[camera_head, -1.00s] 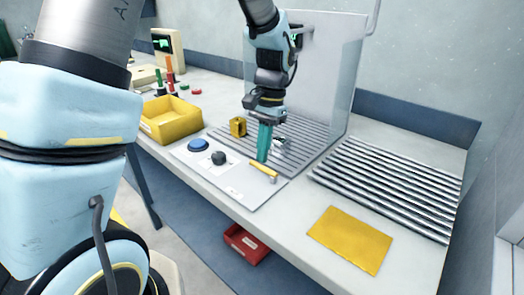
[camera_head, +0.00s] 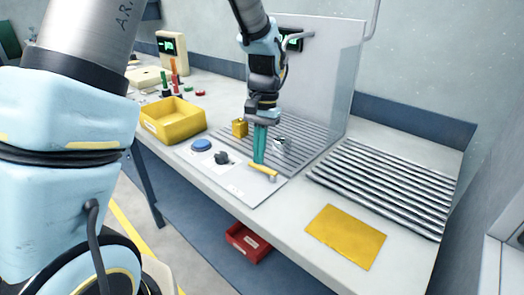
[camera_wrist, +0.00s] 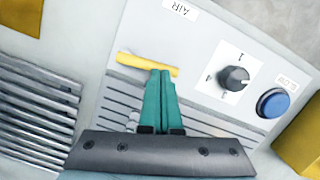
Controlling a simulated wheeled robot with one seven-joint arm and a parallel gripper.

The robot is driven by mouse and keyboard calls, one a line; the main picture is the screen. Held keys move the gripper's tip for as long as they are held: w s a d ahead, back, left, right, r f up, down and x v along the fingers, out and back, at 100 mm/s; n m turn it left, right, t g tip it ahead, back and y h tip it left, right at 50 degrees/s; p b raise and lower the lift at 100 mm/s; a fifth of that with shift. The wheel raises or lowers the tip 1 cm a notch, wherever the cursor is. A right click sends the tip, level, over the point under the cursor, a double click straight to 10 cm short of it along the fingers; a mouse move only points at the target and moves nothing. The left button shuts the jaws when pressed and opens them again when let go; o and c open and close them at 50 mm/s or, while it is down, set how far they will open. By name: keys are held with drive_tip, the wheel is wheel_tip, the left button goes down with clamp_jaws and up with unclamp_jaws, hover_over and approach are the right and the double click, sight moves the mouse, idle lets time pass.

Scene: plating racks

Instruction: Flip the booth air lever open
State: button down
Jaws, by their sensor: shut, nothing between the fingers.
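The booth air lever is a yellow bar (camera_head: 263,173) on the pale control panel at the front of the booth. In the wrist view the yellow lever (camera_wrist: 147,64) lies below a label reading AIR (camera_wrist: 180,10). My gripper (camera_head: 259,161) has teal fingers, shut together with nothing between them. The fingertips (camera_wrist: 160,74) are at the lever's edge, near its middle-right part in the wrist view. I cannot tell whether they touch it. The lever's pivot is not clear.
A black knob (camera_wrist: 235,77) and a blue button (camera_wrist: 273,102) sit beside the lever on the panel. A slatted booth floor with a clear screen (camera_head: 340,80) lies behind. A yellow bin (camera_head: 172,120) stands left; a ribbed rack (camera_head: 385,185) and yellow mat (camera_head: 346,236) lie right.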

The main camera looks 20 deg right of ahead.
drive_tip(key=shift+s+a+n+h+p, duration=0.2)
drive_tip(key=shift+a+n, duration=0.2)
drive_tip(key=shift+n, duration=0.45)
drive_tip(key=shift+s+a+n+h+p, duration=0.1)
drive_tip(key=shift+s+a+n+p, duration=0.2)
drive_tip(key=shift+n, duration=0.55)
drive_tip(key=shift+s+a+n+g, duration=0.15)
drive_tip(key=shift+s+a+n, duration=0.15)
drive_tip(key=shift+n, duration=0.5)
drive_tip(key=shift+s+a+n+g, duration=0.15)
drive_tip(key=shift+a+n, duration=0.1)
drive_tip(key=shift+n, duration=0.55)
drive_tip(key=shift+s+a+n+h+p, duration=0.2)
drive_tip(key=shift+s+n+h+p, duration=0.15)
drive_tip(key=shift+n, duration=0.5)
drive_tip(key=shift+s+a+n+h+p, duration=0.25)
drive_tip(key=shift+s+n+p, duration=0.1)
drive_tip(key=shift+n, duration=0.5)
drive_tip(key=shift+s+n+p, duration=0.35)
drive_tip(key=shift+s+n, duration=0.2)
drive_tip(key=shift+n, duration=0.75)
drive_tip(key=shift+s+n+h, duration=0.2)
drive_tip(key=shift+n+h, duration=0.1)
drive_tip(key=shift+d, duration=0.1)
drive_tip(key=shift+d+p, duration=0.5)
drive_tip(key=shift+d, duration=0.2)
